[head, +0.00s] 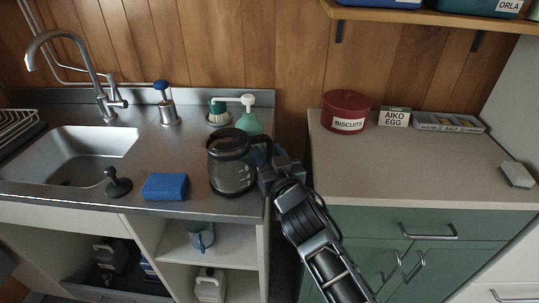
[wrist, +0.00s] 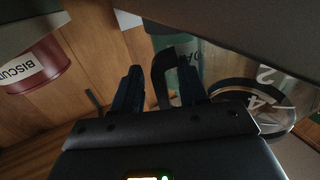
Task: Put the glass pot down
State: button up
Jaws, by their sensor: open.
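The glass pot (head: 231,168), with a black lid and black handle, appears upright on the steel counter (head: 150,140), near its right end. My gripper (head: 270,168) is at the pot's right side, by the handle. In the wrist view my gripper (wrist: 158,90) is open, with one dark blue finger on each side of the black handle (wrist: 165,72). The fingers look apart from the handle. The pot's clear body with number marks (wrist: 285,95) shows at the right of the wrist view. The handle is partly hidden by my gripper in the head view.
A biscuit tin (head: 345,108) stands on the right counter (head: 420,160), which has much free room.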

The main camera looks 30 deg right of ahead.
jog(key=b+v, duration=0.2)
jog(key=v, duration=1)
jog(key=s+a+f+n+g+y, duration=0.1)
jog(key=s+a+f+y, duration=0.15)
jog(key=s, duration=0.65)
jog(key=s+a+f+y, duration=0.1)
jog(key=s+a+f, duration=0.2)
jog(key=s, duration=0.6)
jog(key=s+r+n, duration=0.1)
jog(key=s+r, duration=0.1)
jog(key=s, duration=0.6)
jog(key=s+d+r+g, duration=0.1)
jog(key=s+r, duration=0.2)
jog(key=s, duration=0.6)
jog(key=shift+r+n+g+y, duration=0.15)
jog(key=shift+n+g+y, duration=0.15)
jog(key=shift+n+y, duration=0.15)
